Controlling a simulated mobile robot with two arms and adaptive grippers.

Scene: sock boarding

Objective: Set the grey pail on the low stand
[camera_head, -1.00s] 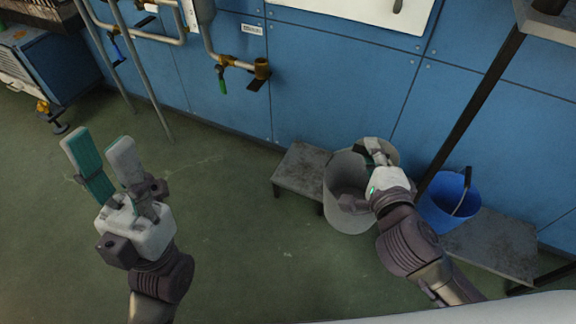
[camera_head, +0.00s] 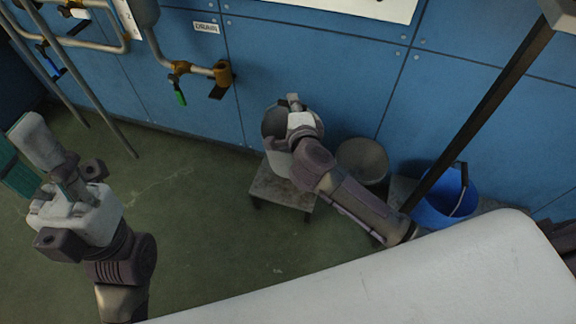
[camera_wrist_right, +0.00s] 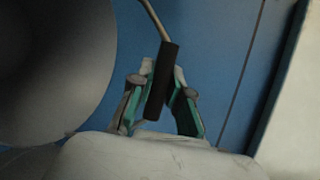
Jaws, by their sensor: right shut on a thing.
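The grey pail (camera_head: 277,150) is in my right gripper (camera_head: 293,100), over the low stand (camera_head: 283,192) by the blue wall. The right wrist view shows the right gripper (camera_wrist_right: 165,103) shut on the black grip of the pail's wire handle (camera_wrist_right: 160,85). The pail's side (camera_wrist_right: 50,70) fills the left of that view. Its base overlaps the stand top in the head view; I cannot tell whether it touches.
A grey round container (camera_head: 362,160) stands right of the stand, partly behind my right arm. A blue bucket (camera_head: 440,208) stands further right, behind a dark post (camera_head: 485,110). A drain pipe with a green-handled valve (camera_head: 180,95) is on the wall. Floor left of the stand is clear.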

